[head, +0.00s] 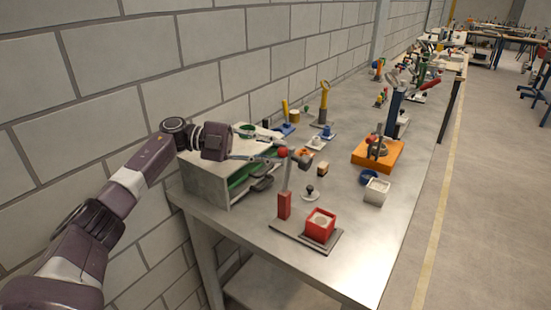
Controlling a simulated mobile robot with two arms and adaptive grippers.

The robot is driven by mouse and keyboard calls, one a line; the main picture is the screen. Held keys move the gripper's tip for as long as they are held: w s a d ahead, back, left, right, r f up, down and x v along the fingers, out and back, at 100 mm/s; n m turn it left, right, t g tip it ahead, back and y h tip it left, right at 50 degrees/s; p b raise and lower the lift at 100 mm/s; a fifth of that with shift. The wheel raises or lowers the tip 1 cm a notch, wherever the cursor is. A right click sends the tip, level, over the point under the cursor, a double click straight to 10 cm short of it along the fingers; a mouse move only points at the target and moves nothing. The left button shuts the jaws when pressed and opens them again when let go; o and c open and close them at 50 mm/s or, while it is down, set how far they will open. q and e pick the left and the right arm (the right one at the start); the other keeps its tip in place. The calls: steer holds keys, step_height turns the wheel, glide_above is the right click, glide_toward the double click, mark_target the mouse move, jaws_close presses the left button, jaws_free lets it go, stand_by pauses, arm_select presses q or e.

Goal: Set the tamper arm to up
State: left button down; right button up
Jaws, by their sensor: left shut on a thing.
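The tamper stands at the near end of the bench: a dark base plate (290,236), a red post (284,205) and a red square box of sand (320,224). The grey tamper arm (287,178) rises from the post, almost upright, with a red knob (282,152) at its top. My left gripper (281,151) reaches in from the left and is shut on the tamper arm at its knob; the fingers partly hide the contact. My right gripper is not in view.
A small black-knobbed stamp (310,192), a white square box (376,191) and an orange block (378,154) stand nearby. The bench's front right corner is clear.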

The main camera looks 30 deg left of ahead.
arm_select(q)
steer(key=shift+a+f+n+t+h+b, duration=0.2)
steer(key=shift+a+n+t+h+b, duration=0.1)
steer(key=shift+a+t+h+b, duration=0.25)
steer(key=shift+a+g, duration=0.1)
steer(key=shift+g, duration=0.25)
steer(key=c, duration=1.7)
jaws_free()
steer(key=shift+a, duration=0.1)
steer(key=v, duration=0.7)
steer(key=shift+s+a+f, duration=0.1)
steer(key=shift+a, duration=0.15)
